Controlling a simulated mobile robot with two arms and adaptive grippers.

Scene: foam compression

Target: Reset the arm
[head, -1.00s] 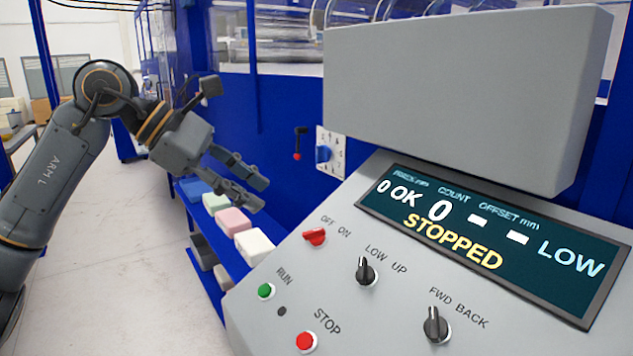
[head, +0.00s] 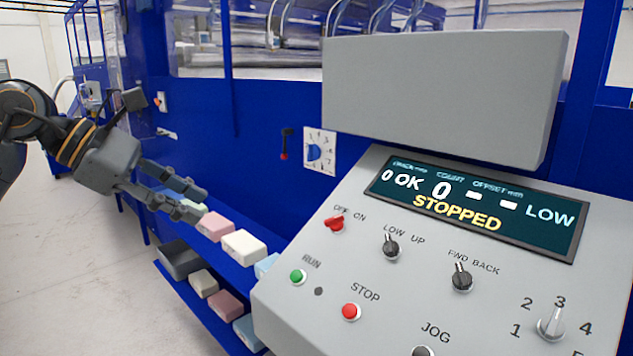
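My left gripper (head: 196,200) is at the left in the head view, its two fingers apart with nothing between them. It points right, in front of the shelf of foam blocks, and its fingers overlap the view of some blocks. The control panel (head: 420,300) fills the right. Its display (head: 475,208) reads STOPPED, OK, 0 and LOW. A red OFF/ON switch (head: 335,223), a LOW/UP knob (head: 391,246) and a FWD/BACK knob (head: 462,277) sit below the display. The green RUN button (head: 298,277) and red STOP button (head: 351,312) are lower. My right gripper is not in view.
A pink block (head: 215,227) and a white block (head: 244,247) lie on the blue upper shelf. A grey bin (head: 180,259) and more blocks lie on the lower shelf. The floor at left is clear.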

